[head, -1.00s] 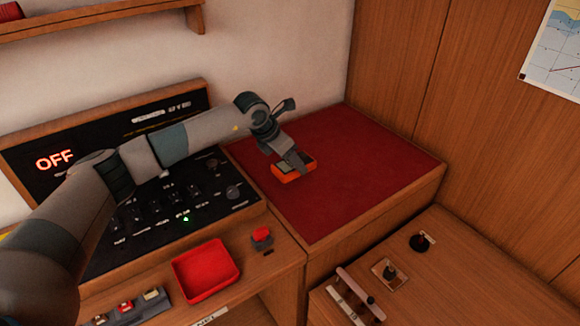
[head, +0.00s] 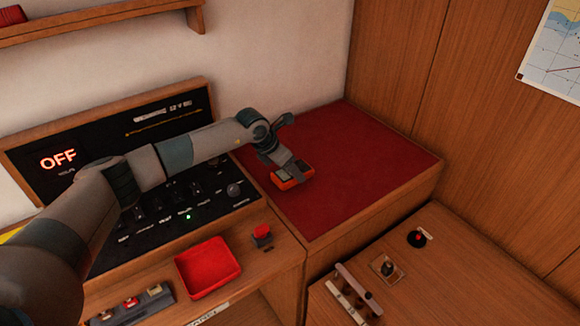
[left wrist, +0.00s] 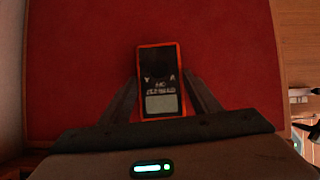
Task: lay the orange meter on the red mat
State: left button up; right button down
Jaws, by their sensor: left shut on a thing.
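The orange meter (head: 291,175) is at the left part of the red mat (head: 370,175), over its surface. I cannot tell whether it touches the mat. My left gripper (head: 290,170) is shut on the meter, with its arm reaching in from the left across the switch panel. In the left wrist view the meter (left wrist: 161,80) shows its dark face and grey screen, between the two fingers of my left gripper (left wrist: 160,95). The red mat (left wrist: 80,60) fills most of the background there. My right gripper is not in view.
A black switch panel (head: 120,232) with a lit OFF sign stands left of the mat. A red tray (head: 208,267) and a small red-topped block (head: 262,234) sit on the wooden ledge in front. A lower wooden top with knobs (head: 417,238) is at right. The mat's right side is clear.

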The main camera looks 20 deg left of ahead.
pick_arm(q)
jog(key=shift+f, duration=0.15)
jog(key=o, duration=1.2)
jog(key=shift+r, duration=0.25)
jog(key=b+v, duration=0.3)
jog(key=v, duration=0.9)
